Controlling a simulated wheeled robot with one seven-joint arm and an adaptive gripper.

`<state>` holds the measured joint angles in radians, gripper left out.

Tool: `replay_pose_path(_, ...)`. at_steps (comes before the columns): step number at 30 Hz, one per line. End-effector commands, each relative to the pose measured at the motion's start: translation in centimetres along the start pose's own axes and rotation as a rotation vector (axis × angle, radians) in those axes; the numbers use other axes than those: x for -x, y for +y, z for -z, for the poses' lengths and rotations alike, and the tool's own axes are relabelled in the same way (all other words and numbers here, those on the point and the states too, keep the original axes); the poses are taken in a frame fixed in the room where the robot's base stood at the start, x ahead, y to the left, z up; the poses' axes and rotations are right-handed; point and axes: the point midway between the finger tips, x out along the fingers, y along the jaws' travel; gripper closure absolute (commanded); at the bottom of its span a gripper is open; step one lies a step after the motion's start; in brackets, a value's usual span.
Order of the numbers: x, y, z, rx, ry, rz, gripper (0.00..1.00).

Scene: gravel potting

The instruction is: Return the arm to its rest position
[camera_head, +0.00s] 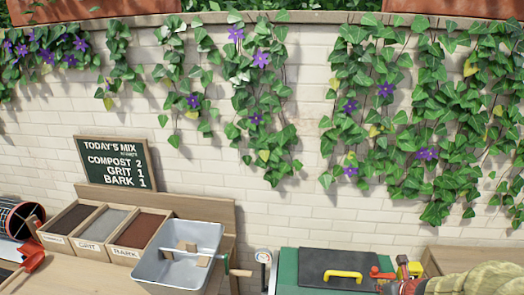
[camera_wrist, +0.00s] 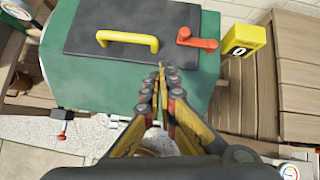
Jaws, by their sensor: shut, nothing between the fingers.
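My gripper (camera_wrist: 161,72) shows in the wrist view with its two fingers close together, shut and empty. Its tips appear over the front part of a green box (camera_wrist: 75,85). I cannot tell how high above the box they are. The box has a black lid (camera_wrist: 88,40) with a yellow handle (camera_wrist: 128,38) and a red lever (camera_wrist: 196,39) beside it. The green box also shows at the bottom of the head view (camera_head: 288,272), with its black lid (camera_head: 318,262).
A yellow block marked 0 (camera_wrist: 243,40) sits right of the box, by wooden slats (camera_wrist: 290,60). In the head view, a grey metal tub (camera_head: 170,268) stands beside compost, grit and bark bins (camera_head: 105,228). A chalkboard (camera_head: 115,163) leans on the brick wall. Ivy hangs above.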

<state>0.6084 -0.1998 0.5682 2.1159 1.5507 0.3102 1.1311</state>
Motion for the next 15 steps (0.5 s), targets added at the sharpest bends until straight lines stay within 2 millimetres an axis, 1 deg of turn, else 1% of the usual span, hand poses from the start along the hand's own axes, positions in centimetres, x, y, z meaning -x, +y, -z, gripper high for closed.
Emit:
replay_pose_path(2,0.0,1.1,0.1,0.134,0.000,-0.038,1.00)
replay_pose_path(5,0.3,3.5,1.5,0.399,0.010,-0.124,1.00)
replay_pose_path(8,1.9,5.9,2.2,0.701,-0.001,-0.209,1.00)
replay_pose_path(11,4.3,8.9,2.8,1.046,-0.029,-0.302,1.00)
replay_pose_path(12,5.5,10.2,3.1,1.198,-0.042,-0.343,1.00)
replay_pose_path(14,7.5,12.1,3.8,1.436,-0.062,-0.402,1.00)
replay_pose_path(15,8.9,13.3,4.3,1.595,-0.076,-0.441,1.00)
